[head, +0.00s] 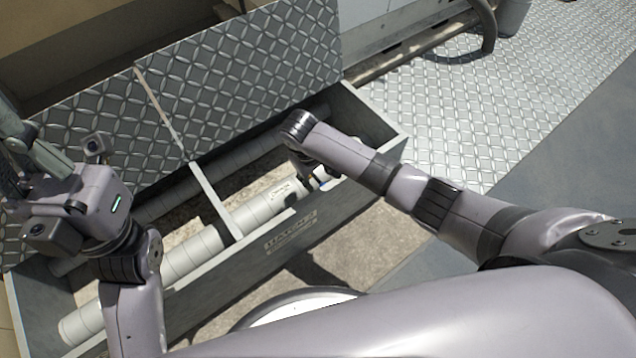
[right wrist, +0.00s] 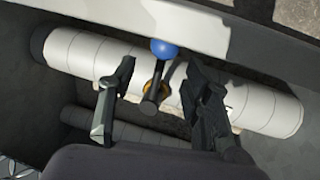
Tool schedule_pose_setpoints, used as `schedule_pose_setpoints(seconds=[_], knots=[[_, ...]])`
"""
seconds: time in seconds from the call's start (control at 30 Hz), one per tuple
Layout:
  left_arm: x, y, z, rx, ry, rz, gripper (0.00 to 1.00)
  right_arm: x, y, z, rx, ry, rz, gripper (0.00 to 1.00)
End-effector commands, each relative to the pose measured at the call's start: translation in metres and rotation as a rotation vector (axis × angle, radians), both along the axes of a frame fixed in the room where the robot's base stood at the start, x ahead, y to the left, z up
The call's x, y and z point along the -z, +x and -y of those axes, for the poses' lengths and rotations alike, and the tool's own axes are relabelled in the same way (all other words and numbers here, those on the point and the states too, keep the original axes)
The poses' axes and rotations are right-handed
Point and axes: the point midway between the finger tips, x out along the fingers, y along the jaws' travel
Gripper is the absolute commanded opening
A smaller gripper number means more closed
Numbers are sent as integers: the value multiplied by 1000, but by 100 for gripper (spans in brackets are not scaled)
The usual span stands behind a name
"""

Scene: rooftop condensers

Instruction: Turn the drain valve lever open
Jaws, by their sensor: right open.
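The drain valve lever, a dark rod with a blue ball knob (right wrist: 164,48), shows in the right wrist view in front of a white wrapped pipe (right wrist: 85,62). A brass-coloured part (right wrist: 155,85) shows around the rod's lower portion. My right gripper (right wrist: 160,100) is open, with one finger on each side of the rod and gaps visible on both sides. In the head view my right arm reaches into the trench box and mostly hides the valve. My left gripper (head: 28,165) is at the far left of the head view, away from the valve; its finger opening is unclear.
The trench box (head: 230,277) has grey walls and a crossbar (head: 215,200). Its raised tread-plate lids (head: 245,85) lean behind it. A wrapped pipe (head: 190,255) runs along inside.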

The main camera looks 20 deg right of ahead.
Motion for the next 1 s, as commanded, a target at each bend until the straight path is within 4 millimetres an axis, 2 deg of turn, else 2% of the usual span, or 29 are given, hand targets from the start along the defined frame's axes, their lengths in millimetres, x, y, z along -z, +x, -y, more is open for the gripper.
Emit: schedule_pose_setpoints(seconds=[0.03,0.2,0.57,1.0], knots=[[1,0,0,-1,1,15,0,9,1,1,0,0,1,45],[-4,0,1,-2,3,37,0,20,2,4,0,-1,0,45],[-7,1,2,-2,5,42,0,22,2,4,0,0,1,44],[-6,1,2,-2,5,42,0,21,2,4,0,0,1,15]])
